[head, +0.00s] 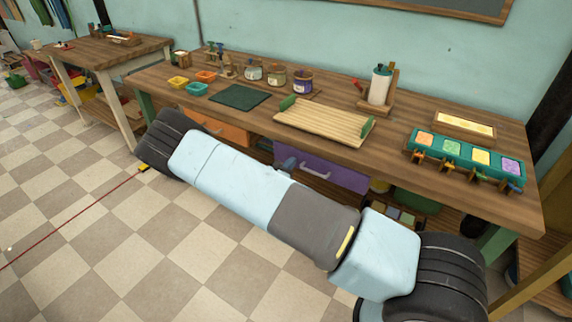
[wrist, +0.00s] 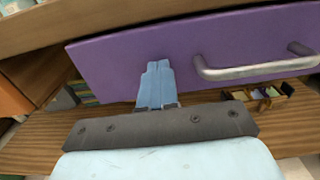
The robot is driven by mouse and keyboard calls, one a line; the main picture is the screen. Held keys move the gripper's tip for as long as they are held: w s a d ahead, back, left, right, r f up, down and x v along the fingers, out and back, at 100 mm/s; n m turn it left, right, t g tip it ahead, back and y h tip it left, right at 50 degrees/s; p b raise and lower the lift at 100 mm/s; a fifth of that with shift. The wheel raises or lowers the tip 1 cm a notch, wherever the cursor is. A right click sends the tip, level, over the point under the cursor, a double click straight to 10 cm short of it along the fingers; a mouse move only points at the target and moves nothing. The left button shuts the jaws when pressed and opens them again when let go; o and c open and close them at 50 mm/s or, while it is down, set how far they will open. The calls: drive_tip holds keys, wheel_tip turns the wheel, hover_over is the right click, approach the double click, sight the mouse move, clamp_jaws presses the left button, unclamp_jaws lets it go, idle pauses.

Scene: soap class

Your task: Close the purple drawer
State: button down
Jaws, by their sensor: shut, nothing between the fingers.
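The purple drawer (head: 325,170) is under the wooden workbench top, with my arm crossing in front of its lower left in the head view. Its purple front fills much of the wrist view (wrist: 190,50), with a grey metal handle (wrist: 255,70) on the right. The drawer front appears to stand out from the bench frame, with a gap at its left side. My gripper (wrist: 156,68) is shut and empty. Its blue fingertips are at the lower part of the drawer front, left of the handle; I cannot tell if they touch it.
An orange drawer (head: 220,127) is further left under the bench. The bench top (head: 385,150) holds a slatted board (head: 325,122), a teal tray of coloured blocks (head: 465,155) and several jars. A wooden lower shelf (wrist: 40,135) runs below.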

drive_tip(key=v, duration=1.4)
drive_tip(key=s+d+r+m+g+y, duration=0.1)
drive_tip(key=s+d+r+m+g, duration=0.2)
drive_tip(key=d+r+m+g, duration=0.75)
drive_tip(key=s+d+r+m+g+y, duration=0.1)
drive_tip(key=s+d+r+m+g, duration=0.25)
drive_tip(key=d+r+m, duration=0.85)
drive_tip(key=s+d+r+m+t+y, duration=0.1)
drive_tip(key=s+r+m+t+y, duration=0.4)
drive_tip(key=s+r, duration=1.8)
drive_tip(key=shift+s+d+r+m+y, duration=0.2)
drive_tip(key=shift+r+m+y, duration=0.4)
drive_tip(key=shift+y, duration=1.2)
